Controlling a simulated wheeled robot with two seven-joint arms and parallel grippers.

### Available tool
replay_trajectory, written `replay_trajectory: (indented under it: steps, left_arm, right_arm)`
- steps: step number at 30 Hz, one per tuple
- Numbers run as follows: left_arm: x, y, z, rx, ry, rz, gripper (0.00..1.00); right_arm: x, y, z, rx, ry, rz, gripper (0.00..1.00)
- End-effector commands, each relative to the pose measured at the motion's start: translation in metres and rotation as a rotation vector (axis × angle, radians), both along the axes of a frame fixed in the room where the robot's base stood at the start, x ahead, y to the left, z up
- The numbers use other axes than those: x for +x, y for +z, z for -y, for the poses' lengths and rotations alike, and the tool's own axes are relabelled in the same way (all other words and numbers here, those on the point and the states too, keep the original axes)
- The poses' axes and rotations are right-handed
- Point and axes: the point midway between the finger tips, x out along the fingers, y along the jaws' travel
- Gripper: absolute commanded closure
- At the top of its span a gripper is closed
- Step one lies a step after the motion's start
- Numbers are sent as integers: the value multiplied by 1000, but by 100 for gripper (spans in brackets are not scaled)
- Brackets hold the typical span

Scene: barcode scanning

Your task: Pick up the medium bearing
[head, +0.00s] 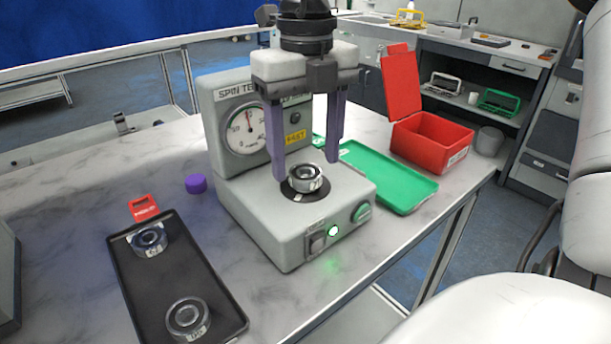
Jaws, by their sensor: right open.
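Three metal bearings are in view. One bearing (306,178) lies flat on the round black seat of the grey spin tester (262,215). Another bearing (149,240) lies at the far end of the black tray (165,275), and a third bearing (187,319) lies at its near end. Their labels are too small to read surely, so I cannot tell by label which is the medium one. My right gripper (307,167) points down over the tester, its two purple fingers open on either side of the bearing there, with gaps visible. My left gripper is not in view.
The tester's dial housing (246,127) stands close behind the fingers. A green light (332,231) glows on its front. A green tray (385,180) and an open red box (432,140) are at right.

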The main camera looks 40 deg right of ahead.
Motion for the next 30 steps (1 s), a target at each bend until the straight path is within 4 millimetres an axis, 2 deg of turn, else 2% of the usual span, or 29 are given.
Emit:
replay_trajectory:
  steps: [1,4,11,12,18,21,30]
  left_arm:
    - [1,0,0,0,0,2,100]
    - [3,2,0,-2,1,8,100]
    - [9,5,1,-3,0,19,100]
    - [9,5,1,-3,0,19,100]
    - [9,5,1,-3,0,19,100]
    - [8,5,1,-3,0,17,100]
    - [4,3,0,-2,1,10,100]
  right_arm:
    - [0,-8,0,3,0,-2,38]
    - [0,-16,0,1,0,0,38]
    - [0,-18,0,1,-1,1,38]
    - [0,-18,0,1,-1,1,40]
    - [0,-18,0,0,-1,1,74]
    - [1,-18,0,0,-1,2,87]
    - [1,-14,0,-1,-2,3,87]
